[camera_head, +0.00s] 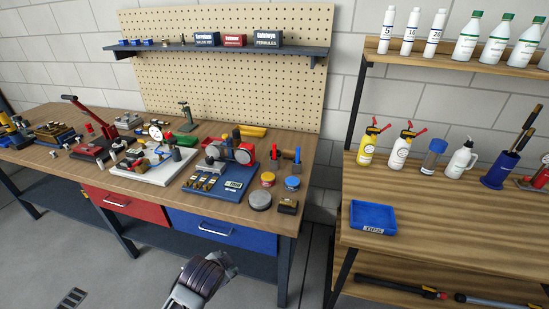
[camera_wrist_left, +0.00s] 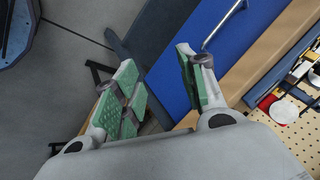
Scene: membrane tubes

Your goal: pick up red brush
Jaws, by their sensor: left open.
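I cannot surely pick out a red brush. A small upright red piece (camera_head: 274,152) stands beside an upright blue piece (camera_head: 297,158) at the right end of the left workbench (camera_head: 318,150); both are too small to identify. Dark handles (camera_head: 525,128) stick up from a blue cup (camera_head: 500,170) on the right bench. My left gripper (camera_head: 228,263) is low in front of the blue drawer, well away from these things. In the left wrist view it (camera_wrist_left: 157,62) is open, with nothing between its green-padded fingers. My right gripper is not in view.
A blue drawer (camera_head: 220,232) and a red drawer (camera_head: 125,206) sit under the left bench, which is crowded with tools. The right bench holds a blue tray (camera_head: 373,217), spray bottles (camera_head: 368,145) and a white bottle (camera_head: 461,160); its front right is clear.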

